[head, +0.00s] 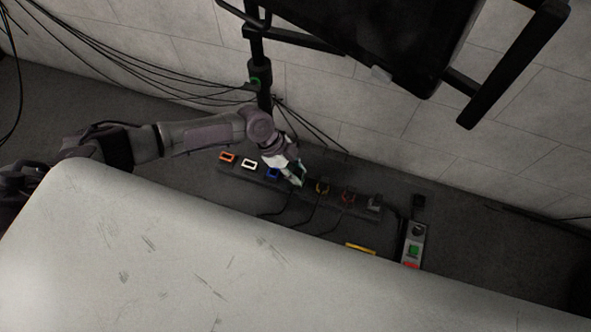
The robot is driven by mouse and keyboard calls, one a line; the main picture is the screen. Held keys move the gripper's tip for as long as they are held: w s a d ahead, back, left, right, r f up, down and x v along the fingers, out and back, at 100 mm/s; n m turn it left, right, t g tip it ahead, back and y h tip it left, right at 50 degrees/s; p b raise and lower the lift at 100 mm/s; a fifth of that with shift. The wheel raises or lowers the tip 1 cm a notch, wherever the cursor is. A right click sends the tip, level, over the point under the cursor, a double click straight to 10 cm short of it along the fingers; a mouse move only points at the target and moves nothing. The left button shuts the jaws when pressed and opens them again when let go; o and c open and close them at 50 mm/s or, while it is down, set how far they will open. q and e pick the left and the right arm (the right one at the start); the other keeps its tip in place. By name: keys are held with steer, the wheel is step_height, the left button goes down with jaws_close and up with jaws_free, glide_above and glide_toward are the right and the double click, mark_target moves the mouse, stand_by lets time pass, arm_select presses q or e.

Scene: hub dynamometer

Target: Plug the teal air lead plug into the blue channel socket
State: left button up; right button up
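The blue channel socket (272,173) is in the dark strip on the floor by the wall, just right of the white-rimmed one. My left gripper (298,177) is over the strip, just right of the blue socket and close to it in the picture. A small teal patch (302,170) shows at its fingertips and looks like the teal air lead plug. The fingers are too small and too dark to tell whether they are shut on it. The blue socket looks empty, with its right edge close to the gripper. My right gripper is out of view.
A switch box (413,243) stands to the right. A large pale surface (150,260) fills the foreground. A dark screen (390,40) hangs above.

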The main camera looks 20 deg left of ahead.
arm_select(q)
jaws_close()
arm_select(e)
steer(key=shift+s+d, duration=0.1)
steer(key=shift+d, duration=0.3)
arm_select(q)
steer(key=shift+r, duration=0.1)
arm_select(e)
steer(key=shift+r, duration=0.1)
arm_select(q)
steer(key=shift+r+p, duration=1.1)
steer(key=shift+r, duration=0.2)
steer(key=shift+r+p, duration=0.6)
steer(key=shift+r, duration=0.15)
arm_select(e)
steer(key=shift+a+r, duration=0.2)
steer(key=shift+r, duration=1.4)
